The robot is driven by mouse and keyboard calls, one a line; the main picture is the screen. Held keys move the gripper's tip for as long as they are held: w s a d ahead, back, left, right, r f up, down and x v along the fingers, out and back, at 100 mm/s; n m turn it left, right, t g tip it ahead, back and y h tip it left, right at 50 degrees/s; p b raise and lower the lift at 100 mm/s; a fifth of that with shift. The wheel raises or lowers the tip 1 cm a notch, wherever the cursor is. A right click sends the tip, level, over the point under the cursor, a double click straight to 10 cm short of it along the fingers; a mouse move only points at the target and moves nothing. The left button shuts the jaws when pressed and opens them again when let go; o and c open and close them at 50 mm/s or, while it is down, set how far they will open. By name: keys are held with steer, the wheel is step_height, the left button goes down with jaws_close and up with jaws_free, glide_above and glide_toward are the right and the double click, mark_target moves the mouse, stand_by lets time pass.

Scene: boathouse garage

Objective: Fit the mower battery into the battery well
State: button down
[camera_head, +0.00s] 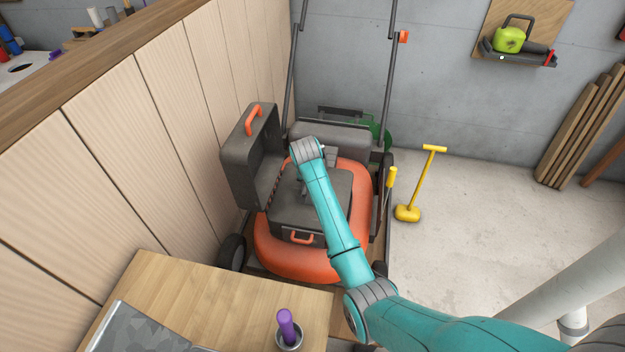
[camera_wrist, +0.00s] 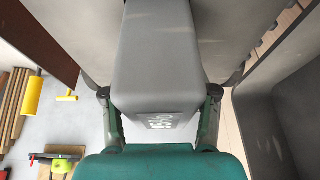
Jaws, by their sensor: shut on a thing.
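The mower (camera_head: 282,258) has an orange body and a dark grey top, and stands against the wooden partition. Its dark grey hinged cover (camera_head: 246,165), with an orange handle, stands open at the left. It also shows at the right of the wrist view (camera_wrist: 295,110). My gripper (camera_wrist: 160,95) is shut on a grey block, the mower battery (camera_wrist: 152,60), with pale markings on its near end. In the head view my arm reaches over the mower top and hides most of the gripper and the battery. The battery well's opening is not clearly seen, so I cannot tell whether the battery is inside it.
A wooden bench (camera_head: 215,300) with a cup holding a purple-handled tool (camera_head: 287,328) stands in front. A yellow long-handled tool (camera_head: 408,212) stands right of the mower. Planks (camera_head: 580,130) lean on the back wall. The floor at right is mostly clear.

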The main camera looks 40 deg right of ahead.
steer(key=shift+f, duration=1.05)
steer(key=shift+f, duration=0.35)
stand_by(0.5)
steer(key=shift+c, duration=1.2)
jaws_free()
steer(key=shift+f, duration=0.1)
steer(key=shift+f, duration=0.1)
steer(key=v, duration=1.2)
steer(key=shift+w, duration=0.1)
